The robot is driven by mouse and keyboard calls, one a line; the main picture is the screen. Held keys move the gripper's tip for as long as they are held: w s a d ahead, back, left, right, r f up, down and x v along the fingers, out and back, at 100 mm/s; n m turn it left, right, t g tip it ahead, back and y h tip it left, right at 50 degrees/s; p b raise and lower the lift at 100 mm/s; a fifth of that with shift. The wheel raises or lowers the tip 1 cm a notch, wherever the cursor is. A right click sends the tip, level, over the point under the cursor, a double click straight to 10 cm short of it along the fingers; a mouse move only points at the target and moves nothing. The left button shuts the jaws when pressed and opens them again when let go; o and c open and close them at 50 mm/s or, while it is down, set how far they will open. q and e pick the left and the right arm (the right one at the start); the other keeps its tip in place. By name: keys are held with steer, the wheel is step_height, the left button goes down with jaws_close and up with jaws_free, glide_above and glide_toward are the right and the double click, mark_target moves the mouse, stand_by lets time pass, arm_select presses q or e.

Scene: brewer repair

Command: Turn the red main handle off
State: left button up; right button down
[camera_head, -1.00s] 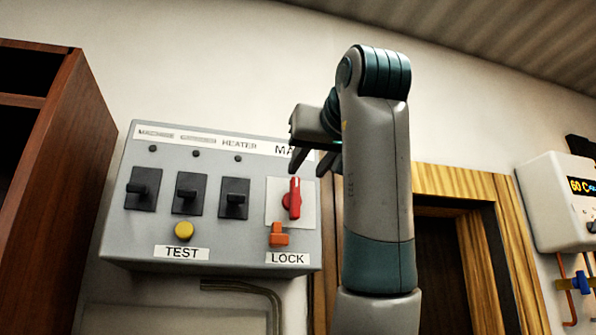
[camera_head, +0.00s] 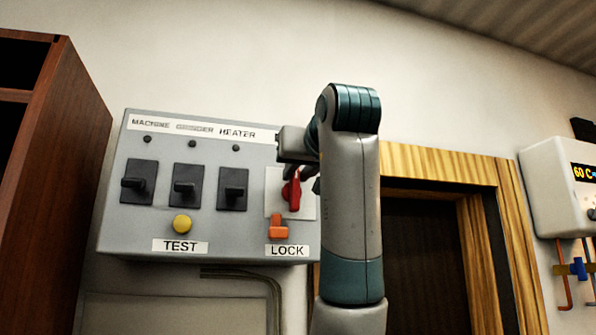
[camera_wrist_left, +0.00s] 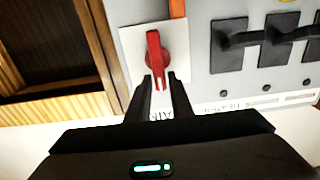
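The red main handle (camera_head: 291,191) sits on a pale square plate at the right end of the grey panel (camera_head: 140,235). It points roughly upright in the head view. My left gripper (camera_head: 301,178) is at the handle's upper end, with its body partly covering the MAIN label. In the left wrist view, the red handle (camera_wrist_left: 156,55) lies ahead of the open left gripper (camera_wrist_left: 159,82). The two fingertips are apart, one on each side of the handle's near end; contact cannot be told. My right gripper is not in view.
An orange lock piece (camera_head: 278,227) sits just below the handle. Black switches (camera_head: 187,186) and a yellow test button (camera_head: 182,224) are to the left. A wooden door frame (camera_head: 440,167) stands right of the panel, and a brown cabinet (camera_head: 60,170) at the far left.

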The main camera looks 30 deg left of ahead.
arm_select(q)
jaws_close()
steer(key=m+b, duration=0.3)
steer(key=m, duration=0.1)
steer(key=w+d+f+m+b, duration=0.1)
steer(key=m+b, duration=0.2)
steer(key=m, duration=0.1)
steer(key=w+f+m+b, duration=0.1)
steer(key=m+b, duration=0.3)
steer(key=m, duration=0.1)
steer(key=shift+d, duration=0.35)
steer(key=m+b, duration=0.1)
steer(key=m, duration=0.1)
steer(key=f+m+b, duration=0.1)
steer(key=m, duration=0.2)
steer(key=shift+w+d+b, duration=0.1)
steer(key=shift+b, duration=0.3)
